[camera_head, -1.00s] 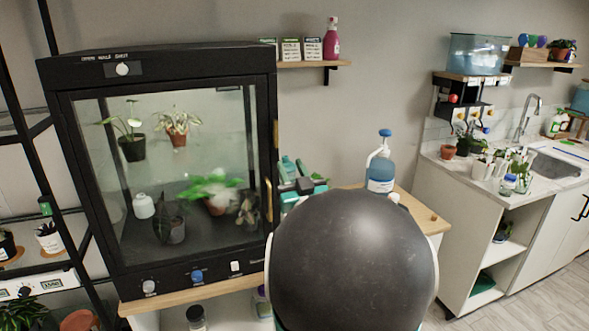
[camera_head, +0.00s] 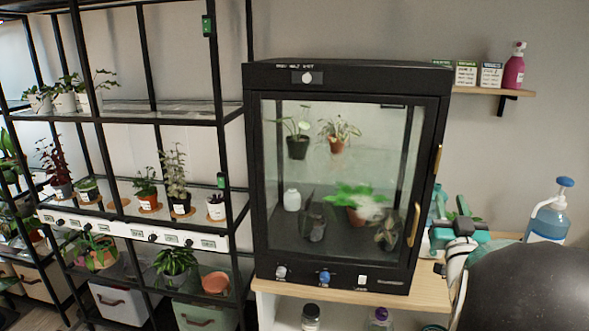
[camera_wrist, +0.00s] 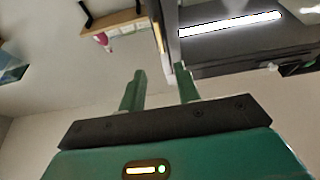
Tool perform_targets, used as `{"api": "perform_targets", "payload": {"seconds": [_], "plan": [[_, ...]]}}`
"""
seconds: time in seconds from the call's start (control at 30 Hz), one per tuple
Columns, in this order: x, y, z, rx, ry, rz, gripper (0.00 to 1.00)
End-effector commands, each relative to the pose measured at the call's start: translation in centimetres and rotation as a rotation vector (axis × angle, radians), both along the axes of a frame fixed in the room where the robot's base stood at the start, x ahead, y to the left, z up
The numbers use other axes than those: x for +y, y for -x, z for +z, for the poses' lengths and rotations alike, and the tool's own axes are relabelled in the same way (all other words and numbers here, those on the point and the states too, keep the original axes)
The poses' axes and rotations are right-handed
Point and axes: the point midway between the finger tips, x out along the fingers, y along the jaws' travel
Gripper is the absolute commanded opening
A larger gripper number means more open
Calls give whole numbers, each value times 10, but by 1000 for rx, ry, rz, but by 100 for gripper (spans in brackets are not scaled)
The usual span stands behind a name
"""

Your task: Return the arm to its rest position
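My gripper (camera_head: 452,208) shows at the lower right of the head view, in front of the shelf top beside the glass-fronted cabinet. Its two green fingers stand apart in the wrist view (camera_wrist: 160,78), with nothing between them, so it is open and empty. My dark, rounded arm link fills the lower right corner of the head view and hides part of what is behind it. The wrist view looks up past the fingers at the wall and the cabinet's dark edge.
The black cabinet (camera_head: 258,200) with potted plants inside stands close left of my gripper. A wall shelf (camera_head: 478,90) holds a pink bottle (camera_head: 514,68). A black plant rack (camera_head: 225,118) is at left.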

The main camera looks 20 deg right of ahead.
Motion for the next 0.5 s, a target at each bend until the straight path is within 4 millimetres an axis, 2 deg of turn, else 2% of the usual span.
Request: {"api": "perform_targets", "payload": {"seconds": [0.17,0.27,0.37,0.5], "plan": [[7,-6,0,21,-23,2,33],[22,-17,-1,76,-76,5,33],[50,-31,-6,170,-154,18,33],[99,-42,-19,336,-262,55,33]]}}
